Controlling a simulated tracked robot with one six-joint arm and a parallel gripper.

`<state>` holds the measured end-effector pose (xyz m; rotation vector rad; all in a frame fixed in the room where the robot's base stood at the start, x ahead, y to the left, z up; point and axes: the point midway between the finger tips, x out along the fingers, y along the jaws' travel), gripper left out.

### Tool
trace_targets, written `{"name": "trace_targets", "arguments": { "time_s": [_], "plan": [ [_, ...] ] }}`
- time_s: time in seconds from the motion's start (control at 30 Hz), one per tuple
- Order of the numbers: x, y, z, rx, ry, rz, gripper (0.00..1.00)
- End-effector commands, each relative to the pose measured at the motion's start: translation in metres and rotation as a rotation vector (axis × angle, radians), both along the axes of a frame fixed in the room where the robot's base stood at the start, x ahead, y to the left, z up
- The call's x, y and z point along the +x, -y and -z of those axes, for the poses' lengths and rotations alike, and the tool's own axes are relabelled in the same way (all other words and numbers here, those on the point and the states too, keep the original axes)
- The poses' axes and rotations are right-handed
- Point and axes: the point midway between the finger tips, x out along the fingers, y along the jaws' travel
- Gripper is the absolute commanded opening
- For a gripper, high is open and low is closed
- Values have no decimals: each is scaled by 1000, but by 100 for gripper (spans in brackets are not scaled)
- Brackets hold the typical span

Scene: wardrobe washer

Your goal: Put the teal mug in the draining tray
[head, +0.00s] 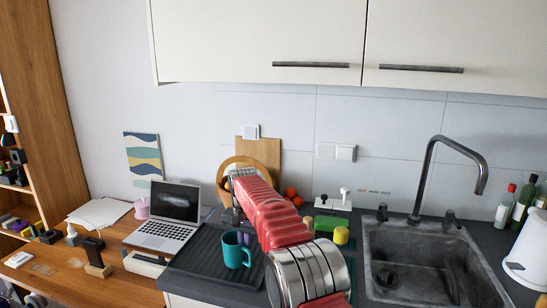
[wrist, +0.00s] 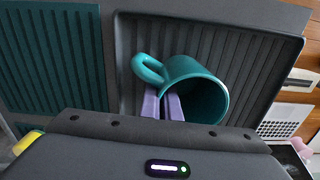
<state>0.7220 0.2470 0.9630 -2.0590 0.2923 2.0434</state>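The teal mug (head: 235,252) is upright at the right part of the dark ribbed draining tray (head: 195,262). Its handle faces right and forward in the head view. In the wrist view the mug (wrist: 185,68) shows its open mouth, with the handle at upper left, over the ribbed tray (wrist: 245,45). My gripper (wrist: 162,97) has its purple fingers close together at the mug's rim, one on each side of the wall. In the head view my red arm hides part of the gripper. Whether the mug's base touches the tray is hard to tell.
A laptop (head: 175,205) stands left of the tray. A teal ribbed mat (wrist: 50,60) lies beside the tray. The sink (head: 425,265) with its tall tap (head: 428,170) is at right.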

Motion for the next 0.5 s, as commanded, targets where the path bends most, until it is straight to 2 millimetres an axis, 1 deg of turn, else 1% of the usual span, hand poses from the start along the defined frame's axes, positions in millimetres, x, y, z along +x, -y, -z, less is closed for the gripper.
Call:
{"name": "trace_targets", "arguments": {
  "time_s": [0.2,0.5],
  "plan": [
    [0,0,4,0,0,0,0],
    [0,0,4,0,0,0,0]
  ]
}}
